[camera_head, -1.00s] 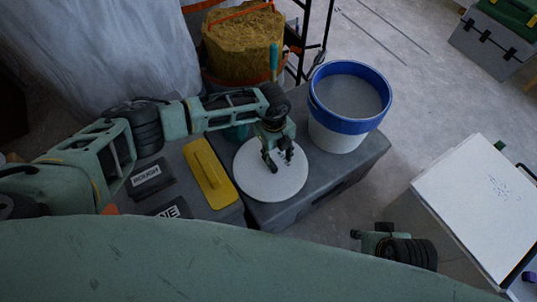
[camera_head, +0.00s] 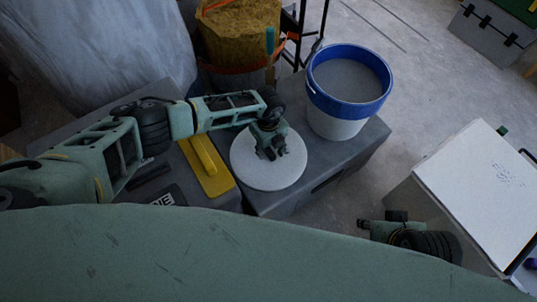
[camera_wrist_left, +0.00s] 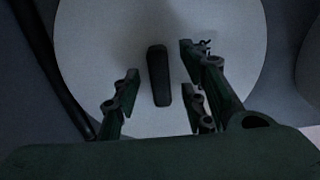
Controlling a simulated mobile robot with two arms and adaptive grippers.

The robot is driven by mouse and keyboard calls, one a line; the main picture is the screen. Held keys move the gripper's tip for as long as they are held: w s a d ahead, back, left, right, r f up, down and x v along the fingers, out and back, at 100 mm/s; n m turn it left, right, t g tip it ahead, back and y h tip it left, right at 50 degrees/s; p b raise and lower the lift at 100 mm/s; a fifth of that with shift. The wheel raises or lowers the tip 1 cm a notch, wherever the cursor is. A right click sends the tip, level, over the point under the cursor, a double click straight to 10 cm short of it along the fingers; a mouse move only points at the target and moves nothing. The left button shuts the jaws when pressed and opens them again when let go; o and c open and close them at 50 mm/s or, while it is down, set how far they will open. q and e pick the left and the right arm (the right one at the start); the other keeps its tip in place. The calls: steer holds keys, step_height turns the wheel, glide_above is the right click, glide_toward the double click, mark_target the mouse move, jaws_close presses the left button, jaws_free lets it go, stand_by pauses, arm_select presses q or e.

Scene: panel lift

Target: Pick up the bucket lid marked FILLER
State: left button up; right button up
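The bucket lid (camera_head: 268,176) is a round white disc lying flat on the grey box top, in front of the bucket. In the left wrist view the lid (camera_wrist_left: 100,45) fills the middle, with a dark upright handle (camera_wrist_left: 159,75) at its centre. My left gripper (camera_head: 272,152) is over the lid's centre. In the left wrist view its open fingers (camera_wrist_left: 155,95) stand on either side of the handle, apart from it. The lid's marking is mostly hidden by a finger. My right gripper (camera_head: 366,226) is low at the right, away from the lid; its fingers are too small to read.
A blue-rimmed white bucket (camera_head: 346,92) stands just behind the lid. A yellow float (camera_head: 207,168) lies left of it. A white-topped box (camera_head: 478,195) is at the right. A container of brown material (camera_head: 238,38) stands at the back.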

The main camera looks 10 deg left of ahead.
arm_select(q)
steer(key=shift+c, duration=0.4)
jaws_close()
steer(key=shift+r, duration=0.1)
